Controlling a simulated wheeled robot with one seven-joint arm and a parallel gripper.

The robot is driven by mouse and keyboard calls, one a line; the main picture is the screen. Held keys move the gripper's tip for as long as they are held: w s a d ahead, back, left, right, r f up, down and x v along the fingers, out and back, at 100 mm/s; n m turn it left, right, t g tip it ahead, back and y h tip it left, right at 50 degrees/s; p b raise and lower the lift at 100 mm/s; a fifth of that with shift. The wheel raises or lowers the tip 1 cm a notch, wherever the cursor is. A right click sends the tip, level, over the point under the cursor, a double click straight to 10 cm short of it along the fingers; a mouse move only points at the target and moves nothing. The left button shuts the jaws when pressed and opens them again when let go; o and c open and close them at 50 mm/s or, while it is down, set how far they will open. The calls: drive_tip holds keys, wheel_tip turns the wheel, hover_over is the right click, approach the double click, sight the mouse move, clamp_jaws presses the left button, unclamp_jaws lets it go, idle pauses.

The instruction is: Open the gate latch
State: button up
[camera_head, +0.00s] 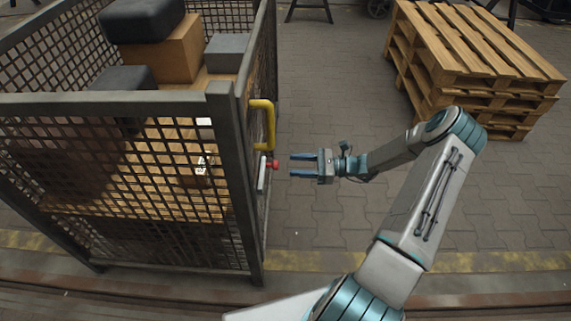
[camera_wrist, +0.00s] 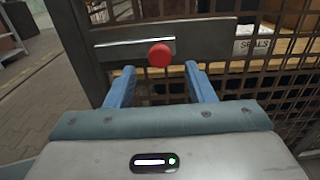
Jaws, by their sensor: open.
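The gate latch shows as a metal bar with a red knob (camera_head: 273,164) on the right side of the mesh cage. In the wrist view the red knob (camera_wrist: 160,55) sits on a light metal bar (camera_wrist: 125,50) across a dark plate (camera_wrist: 205,38). My gripper (camera_head: 291,165) is open, its blue fingers pointing left at the knob with a small gap between. In the wrist view my gripper (camera_wrist: 158,82) has its two fingers apart, with the knob centred just beyond the tips. A yellow handle (camera_head: 263,122) is fixed to the gate above the latch.
The mesh cage (camera_head: 222,125) holds brown boxes (camera_head: 175,52), dark blocks and a grey box on a wooden floor. A label reading "SEALS" shows inside it. Stacked wooden pallets (camera_head: 470,75) stand at the back right. Paved floor (camera_head: 335,95) between them is clear.

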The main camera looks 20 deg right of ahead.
drive_tip(key=v, duration=0.8)
drive_tip(key=shift+d, duration=0.1)
drive_tip(key=s+a+r+n+g+h+p, duration=0.35)
drive_tip(key=a+r+n+g, duration=0.3)
drive_tip(key=r, duration=0.35)
drive_tip(key=s+a+r+n+t+h+p, duration=0.1)
drive_tip(key=s+r+n+h+p, duration=0.3)
drive_tip(key=r, duration=0.6)
drive_tip(key=s+a+r+n+t+h+p, duration=0.1)
drive_tip(key=s+a+r+n+h+p, duration=0.3)
drive_tip(key=s+r, duration=0.4)
drive_tip(key=s+a+r+n+t+h+p, duration=0.1)
drive_tip(key=s+a+r+n+h+p, duration=0.2)
drive_tip(key=r, duration=0.9)
drive_tip(key=s+n+h+p, duration=0.2)
drive_tip(key=s+n, duration=0.1)
drive_tip(key=n, duration=0.1)
drive_tip(key=shift+s+t+h, duration=0.25)
drive_tip(key=shift+t+h, duration=0.1)
drive_tip(key=shift+r, duration=0.15)
